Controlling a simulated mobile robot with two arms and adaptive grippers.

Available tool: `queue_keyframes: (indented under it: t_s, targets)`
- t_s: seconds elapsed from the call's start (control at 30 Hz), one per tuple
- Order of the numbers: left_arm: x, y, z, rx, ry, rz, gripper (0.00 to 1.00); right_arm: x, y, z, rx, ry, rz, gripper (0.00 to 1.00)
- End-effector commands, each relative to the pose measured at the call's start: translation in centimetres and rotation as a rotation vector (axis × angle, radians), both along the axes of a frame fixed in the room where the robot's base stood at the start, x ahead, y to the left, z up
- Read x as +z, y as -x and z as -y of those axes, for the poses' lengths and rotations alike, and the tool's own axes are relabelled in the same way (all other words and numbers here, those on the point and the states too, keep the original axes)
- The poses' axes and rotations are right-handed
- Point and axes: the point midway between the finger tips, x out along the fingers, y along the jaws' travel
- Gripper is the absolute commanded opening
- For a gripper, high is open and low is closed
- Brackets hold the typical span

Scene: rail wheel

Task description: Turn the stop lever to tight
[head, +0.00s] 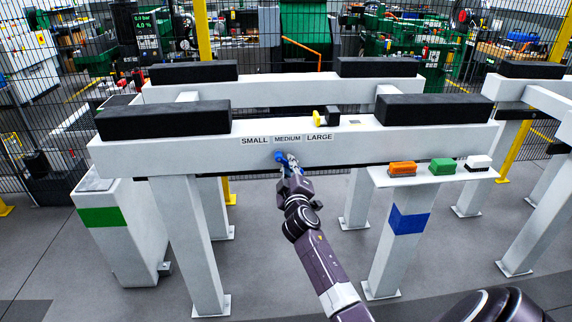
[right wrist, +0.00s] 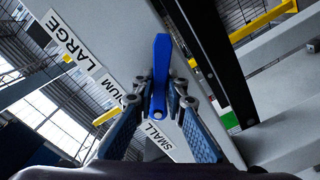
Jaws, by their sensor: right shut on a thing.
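The stop lever (head: 280,155) is a small blue handle on the front face of the white beam (head: 370,150), below the labels SMALL, MEDIUM and LARGE. My right gripper (head: 288,164) reaches up to it from below and covers part of it. In the right wrist view the blue lever (right wrist: 160,75) stands between the two fingers of my right gripper (right wrist: 160,97), which are shut on it. The word "tight" cannot be read in either view. My left gripper is not in view.
Black pads (head: 165,120) lie on the beams. A yellow piece (head: 317,118) and a black block (head: 332,116) stand on the front beam. A side shelf holds orange (head: 402,168), green (head: 442,167) and white (head: 479,163) blocks. A white bin (head: 118,240) with a green band stands left.

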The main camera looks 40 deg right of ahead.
Motion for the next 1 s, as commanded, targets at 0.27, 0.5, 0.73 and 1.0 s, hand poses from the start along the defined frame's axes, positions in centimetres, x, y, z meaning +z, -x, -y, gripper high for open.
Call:
queue_keyframes:
  t_s: [0.27, 0.5, 0.73, 1.0]
  targets:
    - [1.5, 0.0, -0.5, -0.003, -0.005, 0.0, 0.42, 1.2, 0.3, 0.5, 0.0, 0.226, -0.136, 0.0]
    - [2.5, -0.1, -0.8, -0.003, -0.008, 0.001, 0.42, 1.9, 0.4, 0.7, -0.002, 0.39, -0.238, 0.0]
    - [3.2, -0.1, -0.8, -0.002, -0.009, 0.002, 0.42, 2.4, 0.4, 0.8, -0.002, 0.501, -0.304, 0.0]
    - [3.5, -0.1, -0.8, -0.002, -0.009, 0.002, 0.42, 2.6, 0.4, 0.8, -0.003, 0.561, -0.34, 0.0]
